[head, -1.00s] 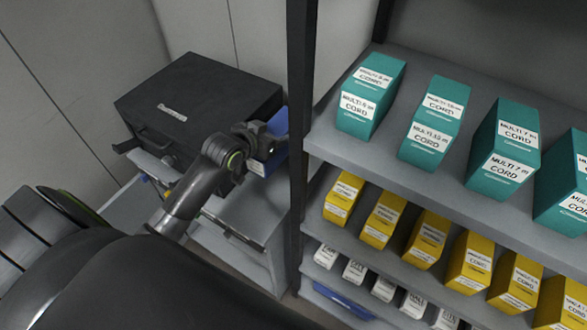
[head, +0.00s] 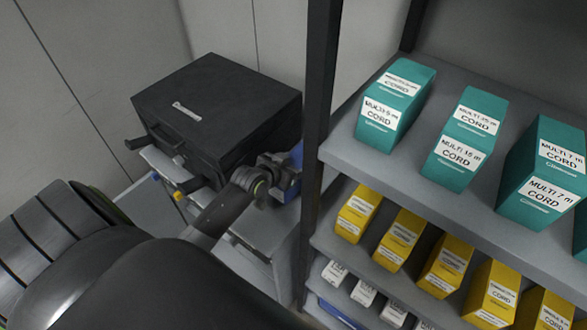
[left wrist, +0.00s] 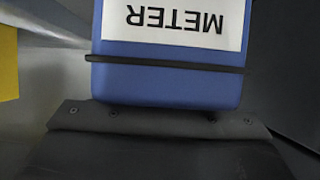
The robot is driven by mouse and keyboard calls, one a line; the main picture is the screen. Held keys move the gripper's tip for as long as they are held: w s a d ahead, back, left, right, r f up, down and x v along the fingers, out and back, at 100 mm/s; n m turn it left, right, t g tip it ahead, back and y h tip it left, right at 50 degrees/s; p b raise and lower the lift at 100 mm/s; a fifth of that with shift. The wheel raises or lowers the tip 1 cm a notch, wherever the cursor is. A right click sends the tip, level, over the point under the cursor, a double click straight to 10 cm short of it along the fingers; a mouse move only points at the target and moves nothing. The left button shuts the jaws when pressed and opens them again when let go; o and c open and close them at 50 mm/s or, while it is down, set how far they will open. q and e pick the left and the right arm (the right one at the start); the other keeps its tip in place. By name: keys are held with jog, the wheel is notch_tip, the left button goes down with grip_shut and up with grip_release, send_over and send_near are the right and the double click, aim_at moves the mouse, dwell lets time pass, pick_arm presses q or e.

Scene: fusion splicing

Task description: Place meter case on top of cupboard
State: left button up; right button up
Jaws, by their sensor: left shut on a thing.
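The meter case (head: 296,158) is blue with a white label. In the head view it is mostly hidden behind my left gripper (head: 278,174), which is shut on it. In the left wrist view the meter case (left wrist: 165,85) fills the upper middle, its METER label upside down. The grey cupboard (head: 262,228) stands below and left of the shelf rack, with a large black case on top. The held case is near the cupboard's right end, close to the rack post. I cannot tell whether it touches the cupboard top. My right gripper is out of view.
The black case (head: 215,105) takes up most of the cupboard top. A dark rack post (head: 318,120) stands just right of the held case. The rack holds teal cord boxes (head: 466,140), yellow cord boxes (head: 400,235) and white boxes below. A small grey strip of cupboard top is bare in front.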

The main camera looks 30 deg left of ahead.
pick_arm(q)
notch_tip(320, 180, down, 2)
jog(key=shift+f, duration=0.1)
jog(key=shift+f, duration=0.15)
jog(key=o, duration=1.3)
jog(key=shift+o, duration=0.2)
